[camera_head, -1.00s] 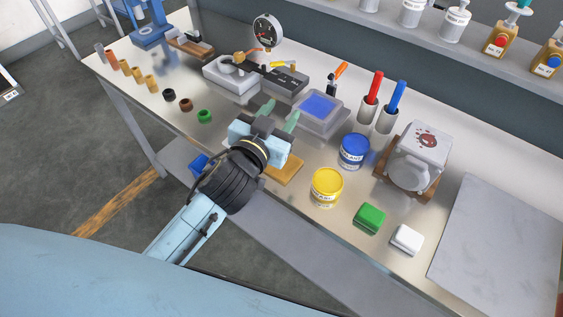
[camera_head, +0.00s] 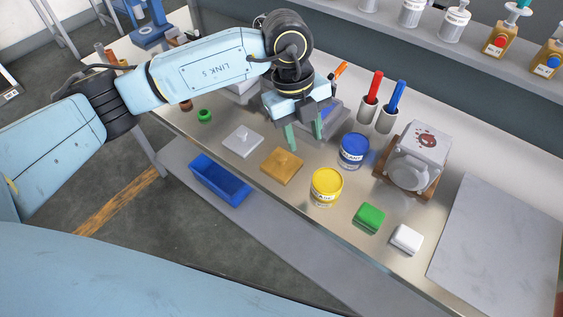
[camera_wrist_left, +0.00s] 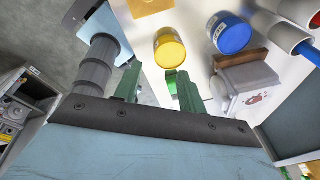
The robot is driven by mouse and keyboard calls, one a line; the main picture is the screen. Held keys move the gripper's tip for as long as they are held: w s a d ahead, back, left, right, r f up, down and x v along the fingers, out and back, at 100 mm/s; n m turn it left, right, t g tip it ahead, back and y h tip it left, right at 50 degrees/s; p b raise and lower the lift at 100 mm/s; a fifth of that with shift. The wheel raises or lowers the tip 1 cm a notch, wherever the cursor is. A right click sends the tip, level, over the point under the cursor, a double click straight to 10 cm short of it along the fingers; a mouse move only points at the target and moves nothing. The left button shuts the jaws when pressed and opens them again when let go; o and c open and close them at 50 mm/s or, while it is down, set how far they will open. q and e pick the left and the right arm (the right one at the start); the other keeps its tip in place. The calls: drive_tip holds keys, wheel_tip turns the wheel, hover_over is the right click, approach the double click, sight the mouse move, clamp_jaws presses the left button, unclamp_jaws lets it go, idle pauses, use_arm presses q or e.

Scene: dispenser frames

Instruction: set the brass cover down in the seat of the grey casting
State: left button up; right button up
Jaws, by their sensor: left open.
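The brass cover (camera_head: 282,167), a square plate with a small knob, lies flat on the bench near its front edge. Its edge also shows at the top of the left wrist view (camera_wrist_left: 150,4). My left gripper (camera_head: 305,133) is open and empty, its green fingers pointing down behind and right of the cover, apart from it. Behind the gripper stands a grey block with a blue square in its top (camera_head: 335,113), mostly hidden; it looks like the casting with the seat. My right gripper is out of view.
A silver plate with a knob (camera_head: 242,140) lies left of the cover. A yellow can (camera_head: 326,187) and a blue can (camera_head: 353,150) stand to the right. A grey machine housing (camera_head: 420,155) sits further right. A blue bin (camera_head: 220,180) is below the bench's front edge.

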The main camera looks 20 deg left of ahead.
use_arm(q)
drive_tip(key=w+a+n+y, duration=0.1)
drive_tip(key=w+a+y, duration=0.1)
drive_tip(key=a, duration=0.2)
hover_over(282, 157)
drive_tip(key=shift+t, duration=0.3)
drive_tip(key=f, duration=0.6)
drive_tip(key=shift+s+d, duration=0.25)
drive_tip(key=shift+s, duration=0.1)
drive_tip(key=f, duration=0.6)
drive_tip(key=shift+w+a+f, duration=0.2)
drive_tip(key=shift+w+f, duration=0.05)
drive_tip(key=shift+w, duration=0.05)
clamp_jaws()
